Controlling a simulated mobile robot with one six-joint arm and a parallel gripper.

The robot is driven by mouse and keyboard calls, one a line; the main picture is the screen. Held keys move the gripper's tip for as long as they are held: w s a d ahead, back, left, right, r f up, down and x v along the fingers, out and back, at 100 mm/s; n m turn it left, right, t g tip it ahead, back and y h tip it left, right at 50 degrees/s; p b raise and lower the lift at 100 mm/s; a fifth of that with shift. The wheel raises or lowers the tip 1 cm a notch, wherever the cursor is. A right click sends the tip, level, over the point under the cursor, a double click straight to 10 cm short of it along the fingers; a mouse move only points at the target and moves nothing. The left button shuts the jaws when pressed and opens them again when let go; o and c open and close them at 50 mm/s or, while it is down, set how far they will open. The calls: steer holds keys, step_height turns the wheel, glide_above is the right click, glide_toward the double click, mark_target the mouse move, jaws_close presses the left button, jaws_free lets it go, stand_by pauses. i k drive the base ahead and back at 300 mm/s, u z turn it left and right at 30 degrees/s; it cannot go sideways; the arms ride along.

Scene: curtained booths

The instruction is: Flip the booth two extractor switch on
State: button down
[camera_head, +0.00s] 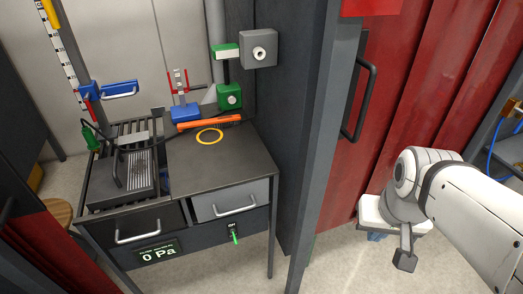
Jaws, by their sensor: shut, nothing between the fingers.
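A small switch with a green lever (234,237) is on the dark front panel below the grey drawer of the bench, under a small label too small to read. Its lever points downward. A display (159,251) to its left reads 0 Pa. No booth number is readable, so I cannot tell which booth this is. My gripper (405,260) is the dark end piece below my white arm at the right. It looks shut and empty, well to the right of the switch, with the grey post between them in the picture.
The bench (220,165) bears a yellow ring (209,136), an orange bar (209,122) and a slatted rack (140,132). A grey post (328,130) and red curtain (415,85) with a dark handle (361,100) stand to its right. Bare floor shows below the post.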

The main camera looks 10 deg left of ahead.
mark_target(235, 241)
steer(key=z, duration=0.05)
steer(key=k, duration=0.35)
steer(key=u, duration=0.05)
